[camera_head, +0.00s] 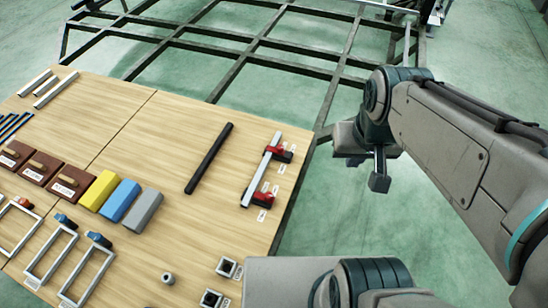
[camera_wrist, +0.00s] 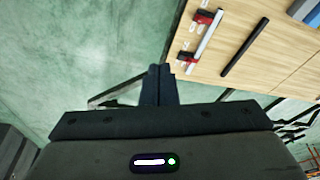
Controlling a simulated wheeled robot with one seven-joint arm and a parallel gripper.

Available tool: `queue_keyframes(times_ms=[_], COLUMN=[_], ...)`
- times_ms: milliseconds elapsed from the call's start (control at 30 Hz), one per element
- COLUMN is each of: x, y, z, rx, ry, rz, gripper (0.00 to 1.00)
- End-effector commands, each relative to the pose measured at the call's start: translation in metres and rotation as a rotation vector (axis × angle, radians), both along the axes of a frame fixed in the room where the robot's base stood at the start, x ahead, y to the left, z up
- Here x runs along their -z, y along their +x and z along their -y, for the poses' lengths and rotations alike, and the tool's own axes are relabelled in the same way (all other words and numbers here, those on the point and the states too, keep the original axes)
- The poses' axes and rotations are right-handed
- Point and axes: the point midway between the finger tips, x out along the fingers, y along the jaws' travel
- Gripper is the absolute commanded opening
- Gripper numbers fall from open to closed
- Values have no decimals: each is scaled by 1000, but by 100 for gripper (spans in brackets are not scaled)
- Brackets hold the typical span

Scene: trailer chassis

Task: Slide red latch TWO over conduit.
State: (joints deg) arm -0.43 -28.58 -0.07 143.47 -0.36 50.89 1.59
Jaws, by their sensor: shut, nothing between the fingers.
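Two red latches with dark parts sit near the right edge of the wooden table, one farther back (camera_head: 277,150) and one nearer (camera_head: 265,197). Their labels are too small to read, so I cannot tell which is TWO. A long silver bar (camera_head: 261,171), likely the conduit, lies alongside both. The wrist view also shows the silver bar (camera_wrist: 207,40), with one red latch (camera_wrist: 207,17) near its top end and another (camera_wrist: 185,57) near its lower end. My gripper (camera_head: 379,183) is shut and empty, off the table's right side; its fingers (camera_wrist: 158,72) are together in the wrist view.
A black bar (camera_head: 208,158) lies left of the latches. Yellow (camera_head: 99,190), blue (camera_head: 120,201) and grey (camera_head: 143,212) blocks stand farther left. Small square fittings (camera_head: 227,266) lie at the front. The dark chassis frame (camera_head: 245,65) stands behind the table (camera_head: 180,115).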

Motion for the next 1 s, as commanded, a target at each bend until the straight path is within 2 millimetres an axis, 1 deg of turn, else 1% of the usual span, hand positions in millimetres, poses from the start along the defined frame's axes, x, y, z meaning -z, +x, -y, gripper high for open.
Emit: queue_keyframes(times_ms=[167, 233, 367, 467, 500, 667, 867, 1000], x=[0, 4, 23, 47, 59, 105, 162, 205], y=[0, 1, 7, 15, 18, 35, 58, 76], z=[0, 0, -3, -8, -9, -17, -25, -28], rx=[1, 7, 45, 101, 128, 243, 389, 495], ry=[0, 7, 46, 105, 133, 260, 430, 557], rz=[-1, -12, -77, -167, -211, -380, -578, -705], gripper=[0, 0, 0, 0, 0, 0, 0, 0])
